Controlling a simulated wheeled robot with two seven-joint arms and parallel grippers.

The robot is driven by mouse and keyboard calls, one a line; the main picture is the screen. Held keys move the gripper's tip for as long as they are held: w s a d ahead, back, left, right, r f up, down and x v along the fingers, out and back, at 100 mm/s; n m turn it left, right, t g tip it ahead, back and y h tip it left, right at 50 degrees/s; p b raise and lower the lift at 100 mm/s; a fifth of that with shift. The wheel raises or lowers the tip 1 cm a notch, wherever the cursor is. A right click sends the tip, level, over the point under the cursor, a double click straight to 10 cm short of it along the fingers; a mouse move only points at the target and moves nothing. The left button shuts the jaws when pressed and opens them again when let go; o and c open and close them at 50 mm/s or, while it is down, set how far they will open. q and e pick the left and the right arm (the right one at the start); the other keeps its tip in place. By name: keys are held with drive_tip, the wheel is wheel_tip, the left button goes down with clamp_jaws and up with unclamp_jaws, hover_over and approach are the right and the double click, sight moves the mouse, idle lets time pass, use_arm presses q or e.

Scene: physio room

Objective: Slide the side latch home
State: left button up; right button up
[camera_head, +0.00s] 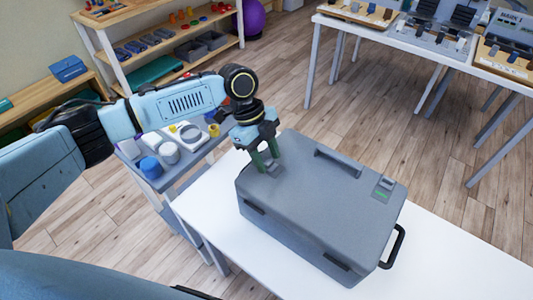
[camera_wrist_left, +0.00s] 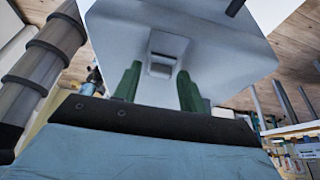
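A grey hard case (camera_head: 310,205) lies closed on a white table. A small grey latch (camera_head: 273,167) sits at the left end of its top. It also shows in the left wrist view as a raised plate with a dark recess (camera_wrist_left: 165,55). My left gripper (camera_head: 265,160) is over that latch, its green fingers pointing down. In the left wrist view the fingers (camera_wrist_left: 159,75) stand apart, one on each side of the latch in the picture. I cannot tell whether they touch it. My right gripper is not in view.
A grey cart (camera_head: 190,172) with jars stands at the left. The white table (camera_head: 430,275) is bare at right front.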

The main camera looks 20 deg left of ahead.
use_arm(q)
clamp_jaws()
drive_tip(key=shift+w+a+p, duration=0.2)
drive_tip(key=shift+w+a, duration=0.05)
drive_tip(key=shift+a, duration=0.45)
drive_tip(key=shift+w+a+p, duration=0.15)
drive_tip(key=shift+w+a, duration=0.1)
drive_tip(key=shift+a, duration=0.4)
drive_tip(key=shift+o, duration=1)
unclamp_jaws()
drive_tip(key=v, duration=1.3)
drive_tip(key=shift+r, duration=0.25)
drive_tip(key=shift+a, duration=0.1)
